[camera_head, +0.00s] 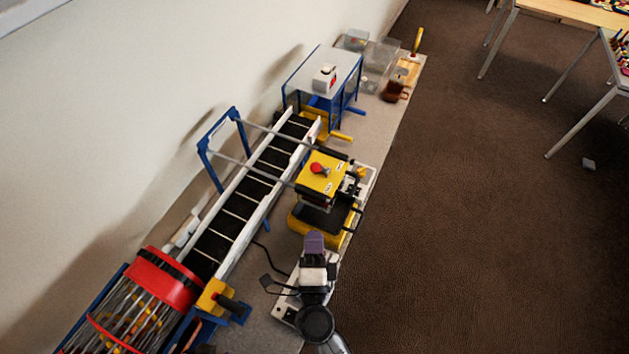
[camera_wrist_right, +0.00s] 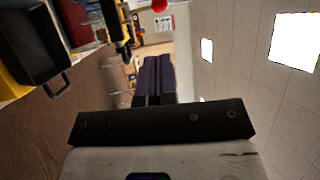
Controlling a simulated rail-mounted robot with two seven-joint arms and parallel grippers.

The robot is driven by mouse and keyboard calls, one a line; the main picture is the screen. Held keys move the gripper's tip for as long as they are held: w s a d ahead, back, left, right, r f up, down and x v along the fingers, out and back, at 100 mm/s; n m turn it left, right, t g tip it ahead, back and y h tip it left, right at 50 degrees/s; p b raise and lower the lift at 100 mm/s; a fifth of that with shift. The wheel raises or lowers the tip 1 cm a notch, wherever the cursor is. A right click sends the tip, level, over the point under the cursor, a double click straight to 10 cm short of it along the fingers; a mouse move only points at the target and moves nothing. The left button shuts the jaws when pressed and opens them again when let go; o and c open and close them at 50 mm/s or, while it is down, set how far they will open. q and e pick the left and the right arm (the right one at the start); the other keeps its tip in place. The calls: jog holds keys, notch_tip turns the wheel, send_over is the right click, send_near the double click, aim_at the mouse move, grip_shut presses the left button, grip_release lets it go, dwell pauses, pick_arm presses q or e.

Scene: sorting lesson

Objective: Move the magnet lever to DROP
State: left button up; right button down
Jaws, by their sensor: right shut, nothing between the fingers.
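A yellow box (camera_head: 322,181) with a red knob (camera_head: 318,168) and small white labels is held on rails beside the conveyor in the head view. I take this knob to be the magnet lever; the labels are too small to read. A red round end (camera_wrist_right: 160,5) shows at the top edge of the right wrist view. My right gripper (camera_head: 314,243) has its purple fingers together, empty, in front of the box and apart from it. The shut fingers also show in the right wrist view (camera_wrist_right: 154,78). My left gripper is not in view.
A black bin in a yellow frame (camera_head: 296,228) stands below the box; a dark tray (camera_wrist_right: 45,45) shows in the wrist view. The conveyor (camera_head: 240,205) runs from a red drum (camera_head: 165,281) to a blue-framed stand (camera_head: 330,80). Open floor (camera_head: 470,220) lies to the right.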

send_near(315, 172)
jog(key=w, duration=0.5)
jog(key=w+r, duration=0.1)
jog(key=w, duration=0.1)
jog(key=shift+w+d, duration=0.1)
jog(key=shift+w, duration=0.1)
dwell(0.4)
